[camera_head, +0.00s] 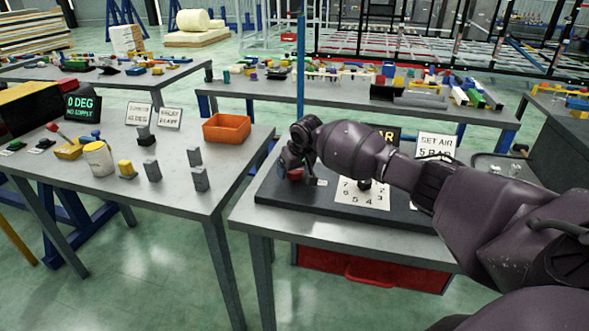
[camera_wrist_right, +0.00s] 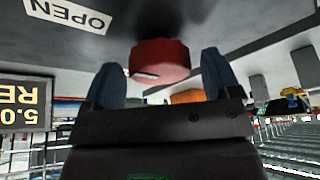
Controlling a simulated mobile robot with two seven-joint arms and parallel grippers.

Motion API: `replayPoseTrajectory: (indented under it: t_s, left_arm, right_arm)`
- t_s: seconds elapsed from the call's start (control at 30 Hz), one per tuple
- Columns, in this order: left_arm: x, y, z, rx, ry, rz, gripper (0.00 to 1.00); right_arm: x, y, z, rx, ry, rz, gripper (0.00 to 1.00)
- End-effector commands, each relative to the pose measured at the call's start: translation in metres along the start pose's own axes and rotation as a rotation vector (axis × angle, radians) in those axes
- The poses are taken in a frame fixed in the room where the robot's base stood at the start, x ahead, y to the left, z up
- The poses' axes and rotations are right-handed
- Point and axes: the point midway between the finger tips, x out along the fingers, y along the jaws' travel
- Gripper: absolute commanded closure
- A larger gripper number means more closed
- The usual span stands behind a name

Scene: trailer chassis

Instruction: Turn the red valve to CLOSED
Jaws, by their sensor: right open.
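The red valve (camera_wrist_right: 160,58) is a round red knob on the dark board (camera_head: 267,193), seen between my right gripper's fingers in the right wrist view. A pale mark shows on its face. An "OPEN" label (camera_wrist_right: 68,14) lies beside it, to the upper left in that view. My right gripper (camera_head: 291,163) is open, with one blue finger on each side of the knob; I cannot tell whether they touch it. In the head view, the gripper mostly hides the valve, and only a bit of red (camera_head: 295,174) shows under it. My left gripper is not in view.
A dial sheet with numbers (camera_head: 352,193) and a "SET AIR 5 BAR" sign (camera_head: 435,147) are on the same table, partly behind my right arm. A display (camera_wrist_right: 22,103) shows beside the valve. An orange bin (camera_head: 227,128) stands on the left table. A red drawer (camera_head: 330,265) is below.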

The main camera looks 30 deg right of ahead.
Motion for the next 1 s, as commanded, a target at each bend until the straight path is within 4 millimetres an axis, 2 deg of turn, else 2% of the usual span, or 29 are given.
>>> replayPoseTrajectory:
  t_s: [0.13, 0.4, 0.47, 0.77, 1.0]
  left_arm:
    - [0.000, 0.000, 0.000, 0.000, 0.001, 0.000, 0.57]
    - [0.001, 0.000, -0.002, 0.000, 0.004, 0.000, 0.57]
    - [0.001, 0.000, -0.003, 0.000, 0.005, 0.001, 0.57]
    - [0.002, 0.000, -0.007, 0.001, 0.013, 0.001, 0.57]
    - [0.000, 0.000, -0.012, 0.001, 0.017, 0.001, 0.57]
  right_arm:
    - [0.000, 0.000, 0.000, 0.000, 0.000, 0.000, 0.17]
    - [-0.001, 0.000, 0.000, 0.000, 0.000, 0.000, 0.58]
    - [-0.001, 0.000, 0.000, 0.000, 0.000, 0.000, 0.65]
    - [-0.001, 0.000, 0.000, -0.038, -0.001, -0.017, 0.65]
    - [-0.002, 0.001, -0.001, -0.168, 0.000, -0.071, 0.65]
